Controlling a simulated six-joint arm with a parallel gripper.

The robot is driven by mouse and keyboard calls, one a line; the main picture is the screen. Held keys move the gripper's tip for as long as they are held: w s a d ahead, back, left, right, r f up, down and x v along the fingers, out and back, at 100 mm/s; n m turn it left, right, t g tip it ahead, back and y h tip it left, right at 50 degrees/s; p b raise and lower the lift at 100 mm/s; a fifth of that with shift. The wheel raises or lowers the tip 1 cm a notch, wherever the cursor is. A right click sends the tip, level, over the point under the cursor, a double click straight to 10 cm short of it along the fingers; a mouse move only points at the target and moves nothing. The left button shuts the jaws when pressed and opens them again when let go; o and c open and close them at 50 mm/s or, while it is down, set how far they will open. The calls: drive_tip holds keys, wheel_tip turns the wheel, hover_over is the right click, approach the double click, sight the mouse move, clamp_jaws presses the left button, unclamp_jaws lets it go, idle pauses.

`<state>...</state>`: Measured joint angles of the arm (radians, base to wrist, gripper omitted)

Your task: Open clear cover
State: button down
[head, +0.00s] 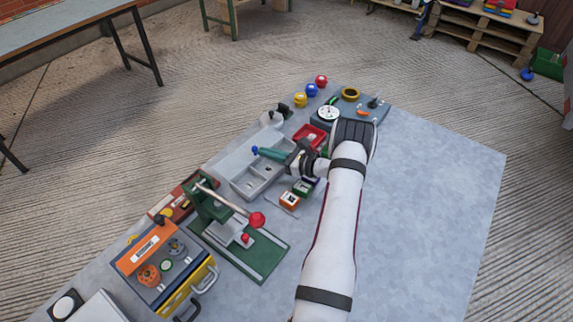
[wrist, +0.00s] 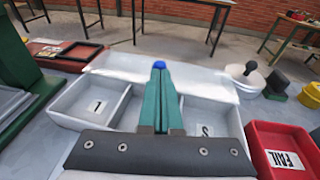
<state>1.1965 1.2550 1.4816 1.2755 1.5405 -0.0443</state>
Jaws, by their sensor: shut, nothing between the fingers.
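A light grey tray (wrist: 75,118) with numbered compartments lies in front of and below my gripper in the wrist view. It also shows in the head view (head: 243,189), left of my arm. A pale, see-through-looking panel (wrist: 115,66) rises along the tray's far side, and it may be the clear cover. I cannot tell for sure whether it is hinged there. In the head view my gripper (head: 256,151) is over the tray. My fingers hide part of the tray, and contact cannot be told.
A red FAIL bin (wrist: 283,145) stands close on the right. A green press (head: 212,212) with a red-knobbed lever stands left of the tray. A box of orange and grey parts (head: 150,262) is at the lower left. The table's right side is clear.

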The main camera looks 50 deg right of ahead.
drive_tip(key=v, duration=1.4)
drive_tip(key=w+a+r+n+g+y, duration=0.2)
drive_tip(key=a+r+n+g, duration=0.25)
drive_tip(key=a, duration=0.55)
drive_tip(key=w+a+r+n+g+y, duration=0.3)
drive_tip(key=a+r+n, duration=0.2)
drive_tip(key=a, duration=0.5)
drive_tip(key=w+a+r+n+g+y, duration=0.25)
drive_tip(key=a+r+n, duration=0.2)
drive_tip(key=a, duration=0.45)
drive_tip(key=s+a+r+n+g+h, duration=0.3)
drive_tip(key=s+a+n+g, duration=0.3)
drive_tip(key=s+a+n, duration=0.5)
drive_tip(key=s+a+f+n+h, duration=0.1)
drive_tip(key=s+a+n+h, duration=0.1)
drive_tip(key=s+n+h, duration=0.2)
drive_tip(key=s, duration=0.3)
drive_tip(key=shift+s+a+f+h, duration=0.3)
drive_tip(key=shift+s+a+h, duration=0.05)
drive_tip(key=shift+s, duration=0.05)
